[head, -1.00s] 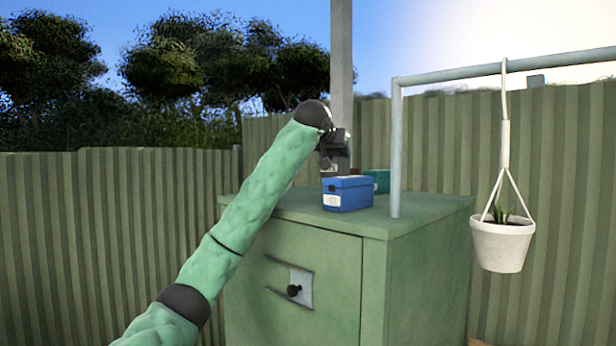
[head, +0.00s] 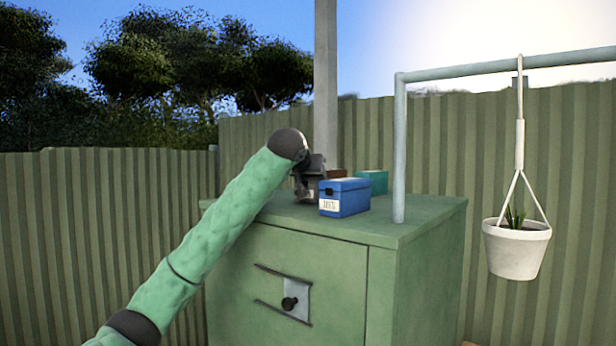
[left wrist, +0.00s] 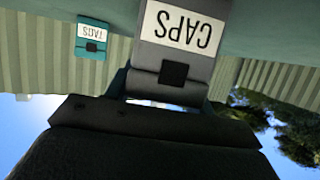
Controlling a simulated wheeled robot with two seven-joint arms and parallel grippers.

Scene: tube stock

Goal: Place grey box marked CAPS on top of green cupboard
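The grey box marked CAPS (left wrist: 180,55) fills the upper middle of the left wrist view, its label upside down and its far end cut off by the frame. My left gripper (head: 309,184) is over the green cupboard (head: 310,228), at the left of the blue box. It appears shut on the grey box, which moves with it; the fingertips are mostly hidden. In the head view the grey box is small and hard to separate from the gripper. It is low over the cupboard top; I cannot tell whether it touches. My right gripper is not in view.
A blue box (head: 350,198) stands on the cupboard close to the gripper. Behind it are a teal box (head: 372,180), labelled TAGS in the left wrist view (left wrist: 90,40), and a reddish-brown box (head: 337,173). A pipe frame (head: 399,150) and hanging pot (head: 516,248) are at right.

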